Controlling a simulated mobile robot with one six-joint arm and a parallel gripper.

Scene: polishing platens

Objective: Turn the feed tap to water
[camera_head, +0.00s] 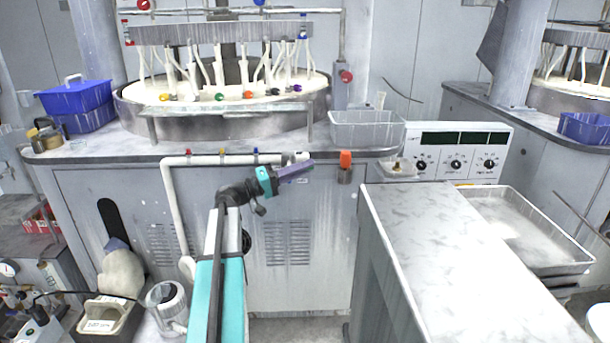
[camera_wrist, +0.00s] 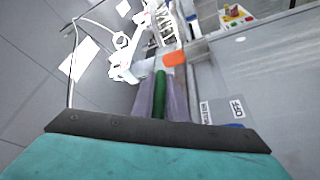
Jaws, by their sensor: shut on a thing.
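My gripper (camera_head: 306,166) is at the front of the polishing cabinet (camera_head: 200,215), just under its top edge. In the wrist view my gripper's two purple fingers (camera_wrist: 160,88) are shut on the green lever (camera_wrist: 160,100), which lies between them and points away from the wrist. This looks like the feed tap's lever. An OFF label (camera_wrist: 237,107) is right of the fingers, with another label (camera_wrist: 205,112) beside it that is hard to read. The tap body is not clear. In the head view my gripper hides the lever.
A white pipe (camera_head: 172,210) runs along the cabinet front below the edge. An orange-topped part (camera_head: 346,158) is just right of my gripper and also shows in the wrist view (camera_wrist: 174,58). A grey worktop (camera_head: 440,250) stands at front right. A clear bin (camera_head: 367,130) sits above.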

